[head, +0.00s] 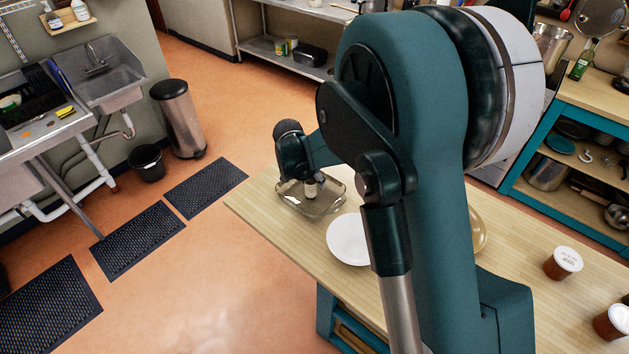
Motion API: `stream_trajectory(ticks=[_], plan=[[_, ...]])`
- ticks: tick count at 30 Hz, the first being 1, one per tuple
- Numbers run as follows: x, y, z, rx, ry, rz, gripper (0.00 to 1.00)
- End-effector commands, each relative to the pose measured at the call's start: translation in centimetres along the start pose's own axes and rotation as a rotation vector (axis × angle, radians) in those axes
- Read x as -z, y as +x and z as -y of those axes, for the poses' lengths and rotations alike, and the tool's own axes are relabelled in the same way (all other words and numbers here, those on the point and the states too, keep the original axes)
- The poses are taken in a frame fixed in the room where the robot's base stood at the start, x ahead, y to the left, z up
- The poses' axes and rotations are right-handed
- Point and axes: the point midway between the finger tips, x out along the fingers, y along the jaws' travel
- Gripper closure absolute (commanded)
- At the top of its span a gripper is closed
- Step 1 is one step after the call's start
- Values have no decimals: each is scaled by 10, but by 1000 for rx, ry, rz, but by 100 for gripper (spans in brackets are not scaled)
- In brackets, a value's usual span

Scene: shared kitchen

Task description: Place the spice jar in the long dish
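The long dish (330,206) is a clear glass-like tray near the far left end of the wooden table. My gripper (309,177) points down over the dish, with its dark body above the dish's far side. A small pale, tan object (311,190), which looks like the spice jar, shows upright right at the fingertips, within the dish's outline. I cannot tell whether it touches the dish floor or hangs just above it. The fingers are too small and dark to show whether they grip it.
A tan round plate (478,232) is partly hidden behind my arm. Lidded brown tubs (563,263) stand at the right. The table's left edge is near the dish.

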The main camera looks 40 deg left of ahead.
Motion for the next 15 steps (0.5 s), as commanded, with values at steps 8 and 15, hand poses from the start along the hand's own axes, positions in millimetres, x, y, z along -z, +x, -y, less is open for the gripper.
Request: stream_trajectory(ticks=[8,15], plan=[[-1,-34,0,0,-2,0,61],[0,-67,0,0,0,0,61]])
